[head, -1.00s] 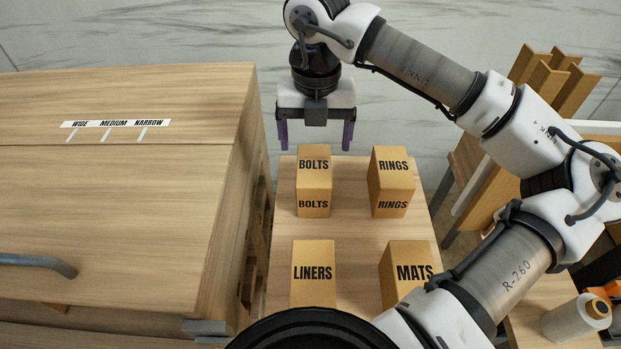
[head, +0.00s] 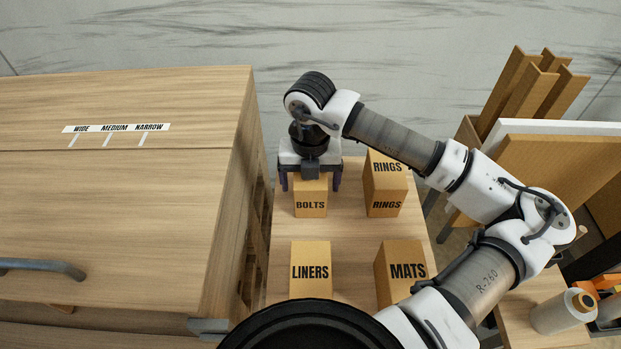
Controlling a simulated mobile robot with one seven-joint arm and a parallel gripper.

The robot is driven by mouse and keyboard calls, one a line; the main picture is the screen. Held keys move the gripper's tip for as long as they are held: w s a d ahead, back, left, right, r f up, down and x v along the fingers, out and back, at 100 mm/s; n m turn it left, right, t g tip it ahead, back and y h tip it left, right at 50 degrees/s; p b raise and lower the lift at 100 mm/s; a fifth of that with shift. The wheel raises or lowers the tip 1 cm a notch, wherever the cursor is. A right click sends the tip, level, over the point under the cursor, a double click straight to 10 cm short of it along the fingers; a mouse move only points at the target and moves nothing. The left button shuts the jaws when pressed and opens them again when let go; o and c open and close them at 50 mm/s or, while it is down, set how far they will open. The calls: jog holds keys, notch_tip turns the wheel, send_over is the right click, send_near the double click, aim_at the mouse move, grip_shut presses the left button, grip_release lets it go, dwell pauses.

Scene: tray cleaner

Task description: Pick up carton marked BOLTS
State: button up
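The carton marked BOLTS (head: 310,203) stands upright at the far left of a small wooden table (head: 345,233). My gripper (head: 310,182) is over its top, with one finger down on each side of the carton. The fingers look spread at about the carton's width or a little wider. Whether they touch its sides I cannot tell.
The RINGS carton (head: 386,185) stands close on the right. The LINERS carton (head: 311,270) and MATS carton (head: 401,271) stand nearer. A large wooden cabinet (head: 120,215) is on the left. Boards (head: 560,160) and a spool (head: 563,312) are at right.

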jog(key=shift+c, duration=0.4)
jog(key=c, duration=1.2)
jog(key=shift+c, duration=0.2)
jog(key=shift+r, duration=0.15)
